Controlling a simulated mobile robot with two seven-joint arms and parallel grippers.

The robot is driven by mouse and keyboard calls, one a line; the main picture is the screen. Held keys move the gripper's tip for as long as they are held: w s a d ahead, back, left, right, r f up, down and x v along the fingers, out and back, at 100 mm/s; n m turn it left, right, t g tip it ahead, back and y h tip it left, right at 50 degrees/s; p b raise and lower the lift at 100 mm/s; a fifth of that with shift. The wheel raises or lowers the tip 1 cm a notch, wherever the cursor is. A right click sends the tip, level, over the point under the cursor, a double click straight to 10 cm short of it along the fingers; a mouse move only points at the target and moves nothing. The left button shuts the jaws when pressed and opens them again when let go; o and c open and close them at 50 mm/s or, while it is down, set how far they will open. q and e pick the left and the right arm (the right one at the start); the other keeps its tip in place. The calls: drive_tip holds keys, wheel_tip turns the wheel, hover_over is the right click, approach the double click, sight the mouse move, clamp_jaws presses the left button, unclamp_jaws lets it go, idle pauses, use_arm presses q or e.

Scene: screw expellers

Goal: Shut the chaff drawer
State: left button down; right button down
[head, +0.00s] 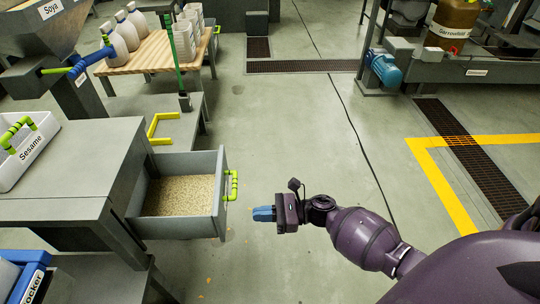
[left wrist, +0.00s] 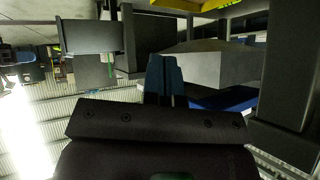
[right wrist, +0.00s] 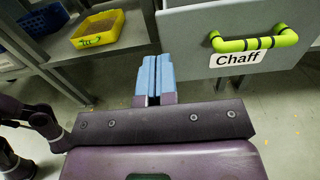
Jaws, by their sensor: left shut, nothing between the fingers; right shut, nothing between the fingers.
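The chaff drawer (head: 180,228) is a grey box pulled out to the right from under a grey bench, with tan chaff inside. Its green handle (head: 231,185) is on the outer front. In the right wrist view the drawer front (right wrist: 205,45) shows a "Chaff" label (right wrist: 238,58) and the green handle (right wrist: 255,43). My right gripper (head: 264,214) is shut and empty, just right of the drawer front and apart from it in the head view. Its blue fingers (right wrist: 154,78) are together. My left gripper (left wrist: 164,75) is shut and empty; it is not in the head view.
The grey bench (head: 60,210) carries a white Sesame bin (head: 24,150). A wooden table (head: 150,52) with white jugs stands behind, with a green-handled tool (head: 178,60) nearby. The floor (head: 310,130) right of the drawer is clear. A yellow tray (right wrist: 98,28) sits on a shelf.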

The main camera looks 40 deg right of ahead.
sight(219, 216)
drive_tip(key=x, duration=0.7)
drive_tip(key=shift+w+a, duration=0.25)
drive_tip(key=shift+a, duration=0.1)
drive_tip(key=shift+w+a, duration=0.25)
drive_tip(key=shift+a, duration=0.1)
